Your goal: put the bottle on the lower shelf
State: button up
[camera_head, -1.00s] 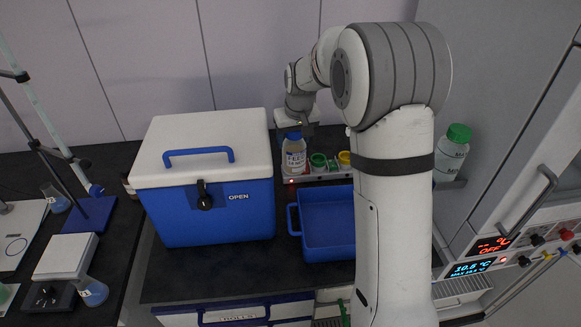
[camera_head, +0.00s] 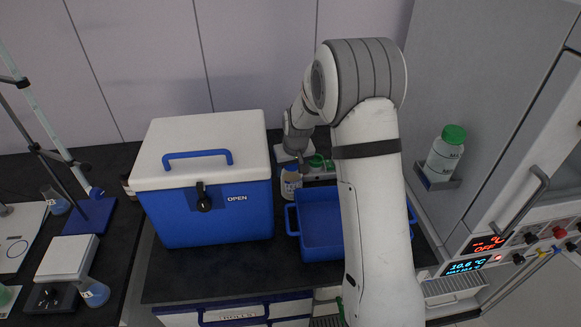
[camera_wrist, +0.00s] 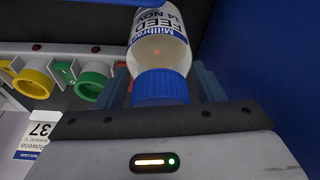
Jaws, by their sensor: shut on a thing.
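The bottle (camera_head: 290,184) is clear with a white label and a blue cap, between the cooler box and the blue tray. In the wrist view the bottle (camera_wrist: 160,45) shows its label, reading FEED and 14 NOV, beyond its cap. My gripper (camera_wrist: 162,88) is shut on it around the cap end, one finger on each side. In the head view my gripper (camera_head: 297,164) is partly hidden by my arm. The bottle's base is out of clear view. A small wall shelf (camera_head: 437,182) at right carries a white bottle with a green cap (camera_head: 444,155).
The blue and white cooler box (camera_head: 205,190) stands close left of the held bottle. An open blue tray (camera_head: 318,225) lies to its right. The rack has a green ring (camera_wrist: 92,82) and a yellow ring (camera_wrist: 33,80). A cabinet with displays (camera_head: 487,244) fills the right.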

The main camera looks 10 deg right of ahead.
jog(key=shift+f, duration=0.1)
jog(key=o, duration=1.3)
jog(key=shift+c, duration=0.2)
